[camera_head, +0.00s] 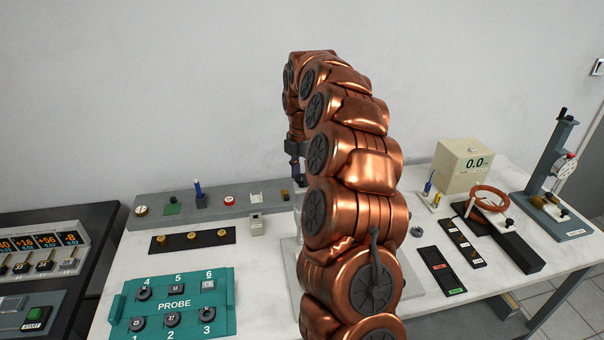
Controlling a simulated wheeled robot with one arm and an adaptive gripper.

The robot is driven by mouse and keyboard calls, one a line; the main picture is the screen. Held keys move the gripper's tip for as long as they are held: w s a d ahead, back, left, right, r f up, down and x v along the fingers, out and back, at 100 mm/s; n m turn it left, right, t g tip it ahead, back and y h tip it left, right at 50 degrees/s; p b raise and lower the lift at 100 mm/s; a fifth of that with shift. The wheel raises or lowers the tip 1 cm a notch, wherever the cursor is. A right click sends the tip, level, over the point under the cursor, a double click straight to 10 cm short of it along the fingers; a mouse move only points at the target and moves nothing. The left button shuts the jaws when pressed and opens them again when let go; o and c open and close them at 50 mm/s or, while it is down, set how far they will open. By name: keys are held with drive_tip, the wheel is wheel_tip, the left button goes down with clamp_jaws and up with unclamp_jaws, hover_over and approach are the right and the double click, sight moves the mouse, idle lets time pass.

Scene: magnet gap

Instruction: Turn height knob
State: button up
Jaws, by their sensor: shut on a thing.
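My gripper (297,178) is the dark piece at the far end of my copper-coloured arm, pointing down over the middle of the white bench. Only its left side shows past the arm. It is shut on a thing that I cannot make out. No height knob can be clearly picked out; whatever stands below and right of the gripper is mostly hidden behind my arm. A pale base plate (412,283) shows on either side of the arm there.
A teal PROBE tray (222,316) with numbered places lies front left. A grey shelf (150,225) with small parts runs along the back. At right are a cream 0.0 display box (455,170), a copper ring (489,199) and a grey gauge stand (560,145).

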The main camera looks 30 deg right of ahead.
sight(302, 177)
drive_tip(key=o, duration=1.1)
drive_tip(key=shift+o, duration=0.2)
drive_tip(key=shift+r, duration=0.1)
wheel_tip(302, 177, up, 12)
idle(0.3)
drive_tip(key=shift+a, duration=0.1)
idle(0.4)
